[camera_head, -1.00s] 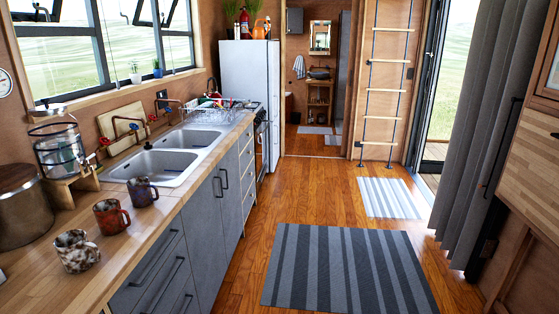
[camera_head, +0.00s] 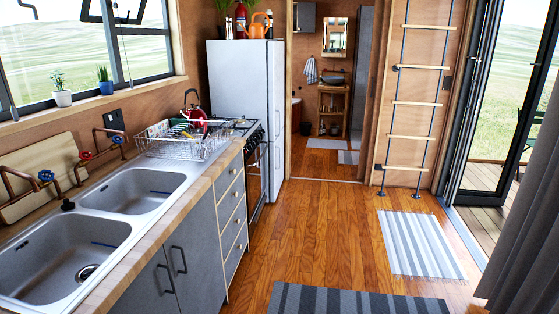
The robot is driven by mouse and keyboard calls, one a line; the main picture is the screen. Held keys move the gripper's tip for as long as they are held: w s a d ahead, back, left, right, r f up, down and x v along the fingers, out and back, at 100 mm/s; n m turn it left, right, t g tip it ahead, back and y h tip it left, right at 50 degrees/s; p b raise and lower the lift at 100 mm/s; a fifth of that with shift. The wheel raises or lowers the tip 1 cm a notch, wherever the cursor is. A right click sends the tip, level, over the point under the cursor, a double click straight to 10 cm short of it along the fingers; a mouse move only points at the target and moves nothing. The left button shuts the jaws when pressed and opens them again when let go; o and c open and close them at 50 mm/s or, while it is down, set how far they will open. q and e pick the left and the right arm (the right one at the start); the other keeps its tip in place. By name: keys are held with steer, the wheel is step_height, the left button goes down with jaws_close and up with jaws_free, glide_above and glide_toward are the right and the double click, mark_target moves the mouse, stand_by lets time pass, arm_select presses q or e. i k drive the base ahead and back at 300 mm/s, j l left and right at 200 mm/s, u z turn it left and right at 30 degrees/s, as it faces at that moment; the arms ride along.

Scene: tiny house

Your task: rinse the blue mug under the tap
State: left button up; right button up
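The double sink (camera_head: 100,230) is set in the wooden counter at the lower left, and both basins look empty. No water shows at either tap. No mug is in view now; the counter stretch where the mugs stood is out of the picture. Neither of my grippers is in view.
A dish rack (camera_head: 180,140) and a red kettle (camera_head: 194,113) stand beyond the sink, near the stove (camera_head: 256,165) and white fridge (camera_head: 243,100). Striped rugs (camera_head: 420,243) lie on the open wooden floor (camera_head: 320,220). A grey curtain (camera_head: 525,240) hangs at right.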

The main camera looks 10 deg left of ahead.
mark_target(116, 141)
steer(key=i+l+u, duration=0.1)
steer(key=i+u, duration=0.35)
steer(key=i+l+u, duration=0.25)
steer(key=i+u, duration=0.2)
steer(key=i+l+u, duration=0.75)
steer(key=l+u, duration=0.15)
